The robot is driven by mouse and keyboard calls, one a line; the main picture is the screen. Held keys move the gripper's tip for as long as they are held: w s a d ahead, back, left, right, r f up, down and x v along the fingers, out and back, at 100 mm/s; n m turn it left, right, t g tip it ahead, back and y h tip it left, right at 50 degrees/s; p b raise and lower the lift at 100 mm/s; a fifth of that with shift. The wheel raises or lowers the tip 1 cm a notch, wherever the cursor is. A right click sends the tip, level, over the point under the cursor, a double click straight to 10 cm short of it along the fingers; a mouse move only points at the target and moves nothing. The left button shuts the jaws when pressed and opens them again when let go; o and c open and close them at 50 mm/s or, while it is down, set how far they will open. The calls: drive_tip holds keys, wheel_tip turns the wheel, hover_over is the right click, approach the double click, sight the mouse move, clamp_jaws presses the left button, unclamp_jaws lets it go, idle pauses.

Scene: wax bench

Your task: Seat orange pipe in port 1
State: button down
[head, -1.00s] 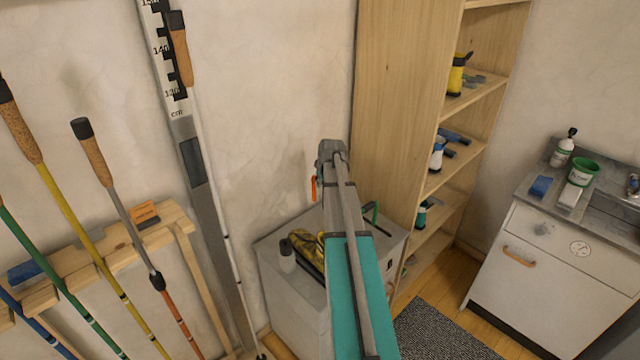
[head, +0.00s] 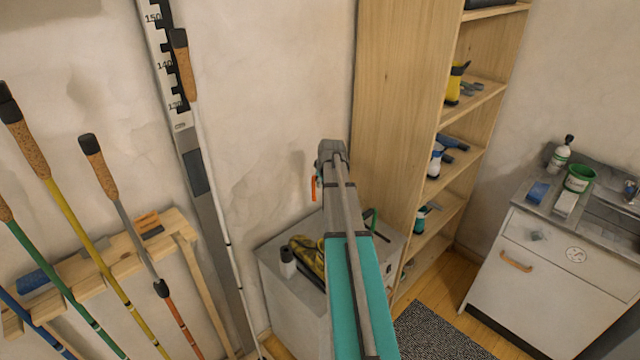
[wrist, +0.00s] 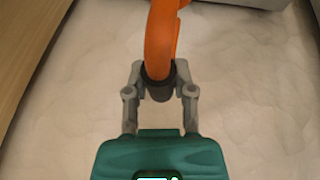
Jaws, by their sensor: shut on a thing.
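My gripper (wrist: 160,84) is shut on the orange pipe (wrist: 162,38) at its black collar in the wrist view. The curved orange part rises from the collar and runs out of the top of that view. In the head view only a small orange piece of the pipe (head: 314,189) shows at the left of my arm's far end, in front of the wall. My arm hides the gripper fingers there. I cannot make out port 1 in either view.
A pale cabinet (head: 272,296) stands below my arm, with a small bottle (head: 288,262) and a yellow-black item (head: 307,255) on top. A wooden shelf (head: 395,110) rises close on the right. Several poles lean at the left. A white sink unit (head: 560,268) stands far right.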

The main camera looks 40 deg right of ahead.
wheel_tip(320, 180, up, 12)
drive_tip(key=p, duration=1.2)
drive_tip(key=shift+s+f, duration=0.1)
